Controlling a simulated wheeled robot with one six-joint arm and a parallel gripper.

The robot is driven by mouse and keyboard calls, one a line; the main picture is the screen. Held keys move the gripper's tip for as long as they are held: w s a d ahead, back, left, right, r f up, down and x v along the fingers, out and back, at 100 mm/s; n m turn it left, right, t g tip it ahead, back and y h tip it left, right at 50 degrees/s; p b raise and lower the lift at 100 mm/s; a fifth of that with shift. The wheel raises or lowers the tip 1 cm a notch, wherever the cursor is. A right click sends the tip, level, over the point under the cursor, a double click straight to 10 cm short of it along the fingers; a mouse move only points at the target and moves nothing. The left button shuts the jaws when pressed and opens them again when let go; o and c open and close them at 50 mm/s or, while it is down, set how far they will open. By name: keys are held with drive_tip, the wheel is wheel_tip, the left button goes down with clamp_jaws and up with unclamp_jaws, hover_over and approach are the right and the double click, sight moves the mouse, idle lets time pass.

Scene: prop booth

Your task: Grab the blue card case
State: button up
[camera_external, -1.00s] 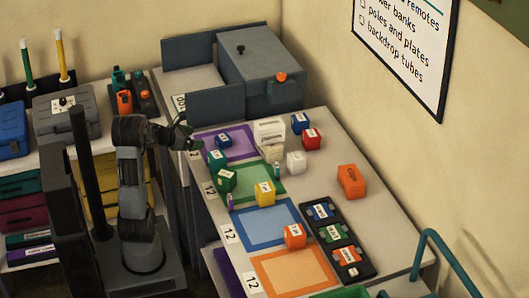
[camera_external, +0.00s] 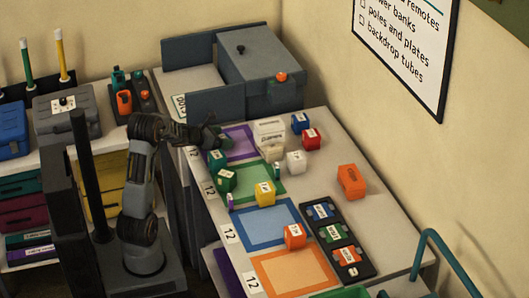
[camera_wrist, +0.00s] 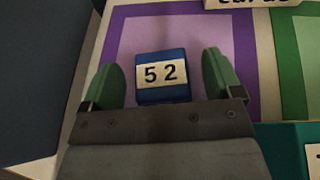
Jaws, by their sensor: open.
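The blue card case (camera_wrist: 162,68), with a white "52" label, lies on the purple mat (camera_wrist: 235,20) in the wrist view. My gripper (camera_wrist: 164,76) is open, with one green fingertip on each side of the case and a gap to both. In the external view my gripper (camera_external: 217,140) reaches over the purple mat (camera_external: 240,136) and hides the case. I cannot tell how high the fingers are above the mat.
A teal case (camera_external: 217,160) and a green block (camera_external: 226,180) stand close in front of my gripper. A white labelled box (camera_external: 269,131) is to its right. The grey panel (camera_external: 216,103) stands behind. Another blue block (camera_external: 300,123) is farther right.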

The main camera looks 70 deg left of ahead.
drive_tip(key=shift+w+a+f, duration=0.1)
drive_tip(key=shift+w+f, duration=0.2)
drive_tip(key=shift+w, duration=0.3)
drive_tip(key=c, duration=1)
drive_tip(key=shift+r, duration=0.15)
